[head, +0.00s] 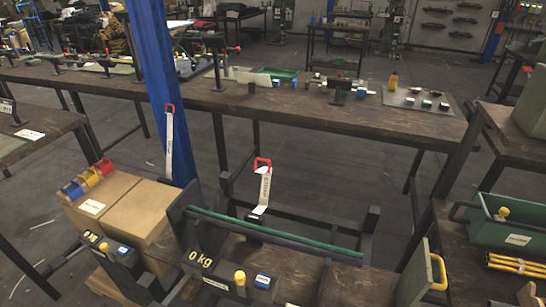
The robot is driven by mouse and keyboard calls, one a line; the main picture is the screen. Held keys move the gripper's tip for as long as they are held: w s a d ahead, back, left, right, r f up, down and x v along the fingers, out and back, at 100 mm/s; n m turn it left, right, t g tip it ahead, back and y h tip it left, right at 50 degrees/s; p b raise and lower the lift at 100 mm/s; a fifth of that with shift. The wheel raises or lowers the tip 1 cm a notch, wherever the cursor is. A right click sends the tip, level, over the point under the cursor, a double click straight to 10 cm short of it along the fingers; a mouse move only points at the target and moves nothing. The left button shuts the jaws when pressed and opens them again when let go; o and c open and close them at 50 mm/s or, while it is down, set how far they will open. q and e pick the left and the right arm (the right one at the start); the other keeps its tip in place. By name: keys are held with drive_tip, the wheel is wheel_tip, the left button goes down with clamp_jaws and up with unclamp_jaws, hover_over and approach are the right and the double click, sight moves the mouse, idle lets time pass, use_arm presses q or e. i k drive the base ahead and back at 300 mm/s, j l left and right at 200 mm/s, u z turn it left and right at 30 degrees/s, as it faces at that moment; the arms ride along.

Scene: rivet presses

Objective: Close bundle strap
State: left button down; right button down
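A pale strap (264,190) with a red loop at its top stands upright behind a dark metal rack (340,262) in the lower middle. A second pale strap (169,145) with a red loop stands in front of the blue post. Both strap ends point up and look loose. A long dark green bar (280,238) lies along the rack; I cannot tell whether it is a rod or part of the rack. A dark unit reading "0 kg" (200,262) with a yellow knob sits at the rack's front. Neither of my grippers is in view.
A blue post (152,85) rises left of the rack. Cardboard boxes (115,205) with coloured bins stand at left. A green tray (505,220) and yellow rods (515,263) lie at right. A long bench (330,115) with small parts crosses behind, with open floor before it.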

sight(266, 172)
drive_tip(key=i+j+z, duration=0.1)
drive_tip(key=j+z, duration=0.25)
drive_tip(key=j, duration=0.15)
drive_tip(key=j+z, duration=0.75)
drive_tip(key=j, duration=0.2)
drive_tip(key=k+j+z, duration=0.15)
drive_tip(key=j+z, duration=0.2)
drive_tip(key=k+j+z, duration=0.2)
drive_tip(key=j+z, duration=0.2)
drive_tip(key=k+j+z, duration=0.2)
drive_tip(key=j+z, duration=0.15)
drive_tip(key=j, duration=0.15)
drive_tip(key=k+j+z, duration=0.55)
drive_tip(key=z, duration=0.2)
